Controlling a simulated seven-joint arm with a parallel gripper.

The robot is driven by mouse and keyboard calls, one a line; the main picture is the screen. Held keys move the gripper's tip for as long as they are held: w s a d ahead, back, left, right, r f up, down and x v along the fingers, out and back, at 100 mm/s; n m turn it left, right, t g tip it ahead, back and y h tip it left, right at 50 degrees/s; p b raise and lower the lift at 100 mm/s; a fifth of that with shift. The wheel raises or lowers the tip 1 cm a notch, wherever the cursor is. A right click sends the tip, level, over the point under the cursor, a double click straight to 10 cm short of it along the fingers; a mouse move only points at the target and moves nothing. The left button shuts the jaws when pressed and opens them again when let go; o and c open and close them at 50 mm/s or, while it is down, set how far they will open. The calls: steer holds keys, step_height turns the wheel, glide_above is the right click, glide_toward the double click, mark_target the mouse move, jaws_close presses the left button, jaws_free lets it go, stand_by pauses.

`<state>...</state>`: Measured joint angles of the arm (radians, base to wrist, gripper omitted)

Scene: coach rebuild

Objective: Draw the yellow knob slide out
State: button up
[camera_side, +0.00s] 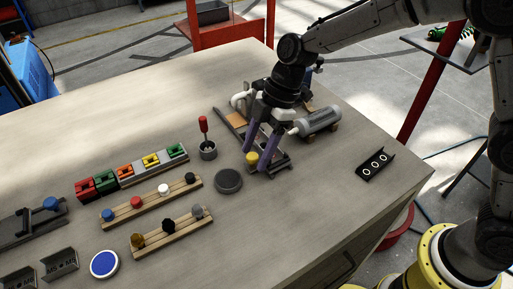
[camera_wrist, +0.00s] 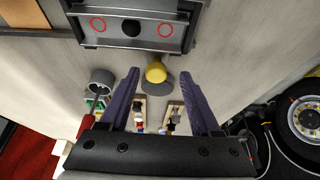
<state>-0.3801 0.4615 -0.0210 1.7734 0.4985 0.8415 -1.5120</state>
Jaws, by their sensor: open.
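The yellow knob (camera_side: 252,157) stands at the near-left end of a dark slide housing (camera_side: 278,165) in the side view. In the wrist view the knob (camera_wrist: 156,71) sticks out from the edge of the dark housing (camera_wrist: 177,43), whose face has two red rings and a dark hole. My gripper (camera_side: 256,158) has two purple fingers pointing down, one on each side of the knob. In the wrist view the gripper (camera_wrist: 160,73) is open, with the knob between the fingertips and a visible gap on both sides. The housing is partly hidden behind my fingers in the side view.
A cup (camera_side: 209,152) with a red-handled tool (camera_side: 203,125) and a dark round disc (camera_side: 228,181) stand close by on the left. A grey cylinder (camera_side: 320,120) lies right of my gripper. A black ringed plate (camera_side: 375,165) lies farther right. Bare tabletop lies in front.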

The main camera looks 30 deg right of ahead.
steer(key=v, duration=1.4)
steer(key=shift+d+f, duration=0.1)
steer(key=s+d+r+m+t+h, duration=0.1)
steer(key=s+d+r+m+t, duration=0.3)
steer(key=s+d+r, duration=0.55)
steer(key=s+d+f+m+h, duration=0.1)
steer(key=s+d+f+m, duration=0.4)
steer(key=s+m, duration=0.2)
steer(key=s+d+f+m+t+h, duration=0.1)
steer(key=s+d+f+m+h, duration=0.1)
steer(key=s+d+f+m, duration=0.2)
steer(key=shift+s+d+f+m+t, duration=0.3)
steer(key=shift+s+d+f+m, duration=0.1)
steer(key=shift+s+f+m, duration=1.25)
